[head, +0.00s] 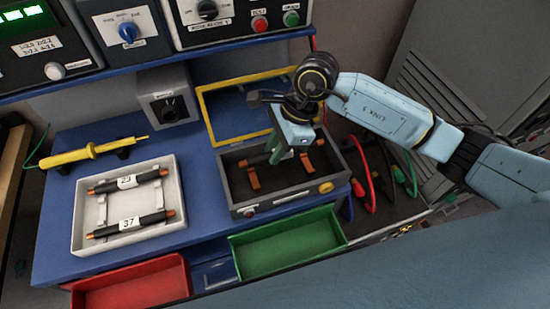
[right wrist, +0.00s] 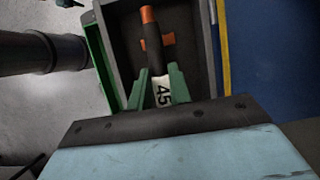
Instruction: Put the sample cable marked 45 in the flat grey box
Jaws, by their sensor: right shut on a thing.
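The flat grey box (head: 240,197) stands open on the right of the blue bench, with two orange-brown supports inside. My right gripper (head: 275,156) reaches down into it. In the right wrist view its green fingers (right wrist: 160,88) are shut on the sample cable marked 45 (right wrist: 153,42), a black cable with orange ends and a white label. The cable lies across over the box inside its walls. One orange end (head: 243,163) shows in the head view, while my gripper hides its middle. I cannot tell if it touches the supports. My left gripper is not in view.
A white tray (head: 80,225) at left holds cables marked 23 (head: 146,177) and 37 (head: 110,230). A yellow frame (head: 206,118) stands behind the box. A green bin (head: 290,245) and red bin (head: 130,285) are in front. Red, black and green leads hang at right.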

